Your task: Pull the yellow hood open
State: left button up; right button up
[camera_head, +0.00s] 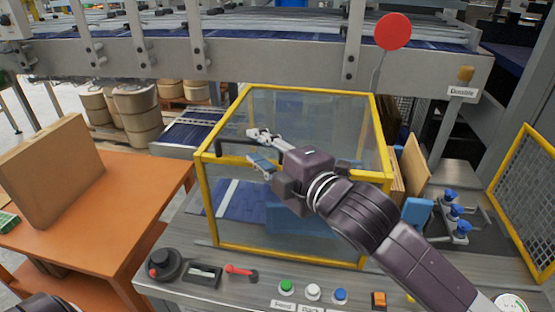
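The yellow hood (206,190) is a box of yellow frame bars with clear panels. It stands down over the machine bed in the middle of the head view. A black handle (229,144) sits at its upper left front edge. My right gripper (252,147) reaches in from the lower right, in front of the hood. Its two fingers are spread, one above and one below the right part of the handle; I cannot tell whether they touch it. My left gripper is out of view; only a dark bit of my own body shows at the bottom left.
A control panel with a red lever (240,270) and several buttons lies below the hood. An orange table (110,225) with a cardboard sheet (50,170) stands left. A conveyor frame (270,62) and a red disc (393,31) are behind and above. A yellow mesh guard (527,195) stands right.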

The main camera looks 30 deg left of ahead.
jog(key=v, duration=0.8)
jog(key=shift+f, duration=0.1)
